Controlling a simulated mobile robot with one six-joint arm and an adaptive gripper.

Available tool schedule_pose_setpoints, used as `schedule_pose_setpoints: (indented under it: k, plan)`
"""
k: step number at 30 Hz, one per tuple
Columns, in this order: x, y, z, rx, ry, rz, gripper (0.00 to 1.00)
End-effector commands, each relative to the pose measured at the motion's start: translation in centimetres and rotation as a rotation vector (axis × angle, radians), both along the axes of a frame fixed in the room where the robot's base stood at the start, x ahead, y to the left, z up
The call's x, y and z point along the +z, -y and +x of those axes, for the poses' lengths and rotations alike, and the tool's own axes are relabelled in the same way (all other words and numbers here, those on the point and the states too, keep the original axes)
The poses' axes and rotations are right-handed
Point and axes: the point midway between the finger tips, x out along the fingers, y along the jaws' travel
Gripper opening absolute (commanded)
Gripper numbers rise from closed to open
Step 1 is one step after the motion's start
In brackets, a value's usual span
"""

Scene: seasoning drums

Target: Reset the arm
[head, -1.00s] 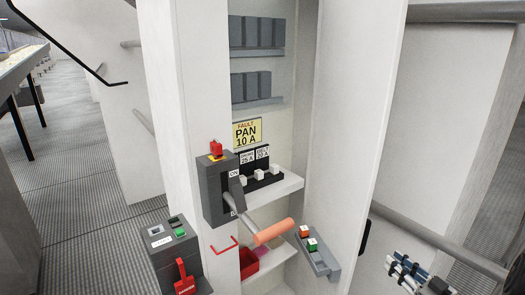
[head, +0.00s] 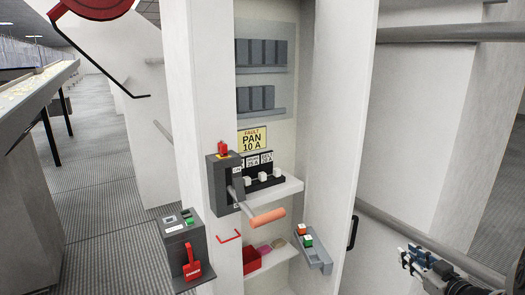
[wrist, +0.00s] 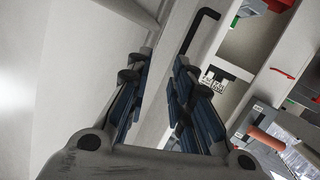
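My gripper (head: 418,258) shows at the lower right of the head view, right of the open electrical cabinet and apart from it. In the wrist view, my gripper (wrist: 158,72) has its blue-padded fingers spread with a clear gap between them. Nothing is held in the gap. A pale panel edge and a black bar handle (wrist: 203,28) lie beyond the fingers.
The open cabinet holds a grey switch box with an orange-gripped lever (head: 268,216), a yellow fault label (head: 252,139) and a shelf with a red bin (head: 251,260). A grey box with a red tag (head: 192,268) stands left. A rail (head: 430,240) runs behind my gripper.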

Motion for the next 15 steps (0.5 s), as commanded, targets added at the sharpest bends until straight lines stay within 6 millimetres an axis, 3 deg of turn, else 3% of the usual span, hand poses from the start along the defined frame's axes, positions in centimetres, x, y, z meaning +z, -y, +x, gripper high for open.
schedule_pose_setpoints:
  k: [4, 8, 11, 15]
  plan:
    - [4.6, -1.7, 1.4, -0.099, -0.070, -0.094, 0.21]
    - [8.8, -4.1, 0.6, -0.222, -0.163, -0.154, 0.21]
    - [11.4, -6.6, -1.6, -0.307, -0.241, -0.169, 0.21]
    - [13.7, -11.0, -6.5, -0.394, -0.364, -0.143, 0.21]
